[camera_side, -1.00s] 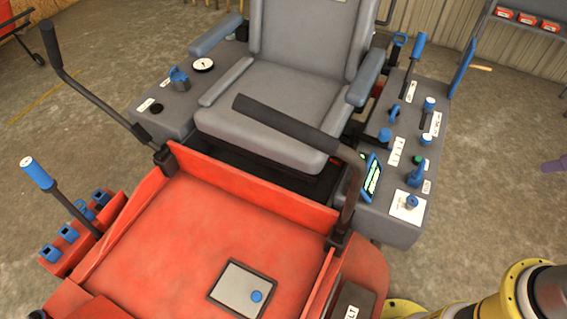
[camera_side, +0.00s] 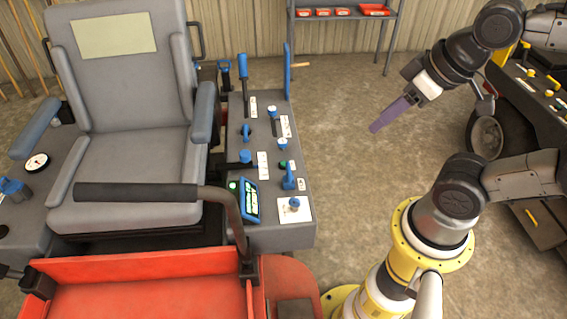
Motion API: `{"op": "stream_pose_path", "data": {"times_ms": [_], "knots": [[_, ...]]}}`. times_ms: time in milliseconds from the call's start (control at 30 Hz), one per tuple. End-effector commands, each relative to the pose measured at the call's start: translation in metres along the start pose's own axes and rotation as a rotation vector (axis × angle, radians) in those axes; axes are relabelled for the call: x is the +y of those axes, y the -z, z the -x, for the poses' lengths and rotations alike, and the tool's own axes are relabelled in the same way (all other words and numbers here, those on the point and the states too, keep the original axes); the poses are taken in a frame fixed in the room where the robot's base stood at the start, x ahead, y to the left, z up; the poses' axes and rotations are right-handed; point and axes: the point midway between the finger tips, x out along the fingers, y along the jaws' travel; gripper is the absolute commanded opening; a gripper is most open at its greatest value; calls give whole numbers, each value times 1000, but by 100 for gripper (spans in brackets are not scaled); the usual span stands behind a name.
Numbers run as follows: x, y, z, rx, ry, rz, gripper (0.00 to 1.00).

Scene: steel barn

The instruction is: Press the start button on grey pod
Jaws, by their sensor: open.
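The grey pod (camera_side: 263,224) is the console to the right of the mower seat. Its top carries several blue knobs and levers, white labels, a green button (camera_side: 283,164) partly behind a blue lever (camera_side: 290,178), and a blue knob (camera_side: 295,203) on a white plate. The labels are too small to read, so I cannot tell which control is the start button. My gripper (camera_side: 377,127), with purple fingers, is open and empty. It hangs in the air to the right of the pod, apart from it, pointing down and left.
A small lit screen (camera_side: 250,201) is at the pod's left edge. A black lap bar (camera_side: 140,192) crosses before the seat (camera_side: 128,135). A tall blue lever (camera_side: 287,70) rises at the pod's back. Another machine with a wheel (camera_side: 487,137) stands at right. Floor between is clear.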

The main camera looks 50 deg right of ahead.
Motion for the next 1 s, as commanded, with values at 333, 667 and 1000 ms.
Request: {"op": "stream_pose_path", "data": {"times_ms": [333, 667, 1000], "knots": [[0, 0, 0, 0, 0, 0, 16], [0, 0, 0, 0, 0, 0, 0], [0, 0, 0, 0, 0, 0, 0]]}}
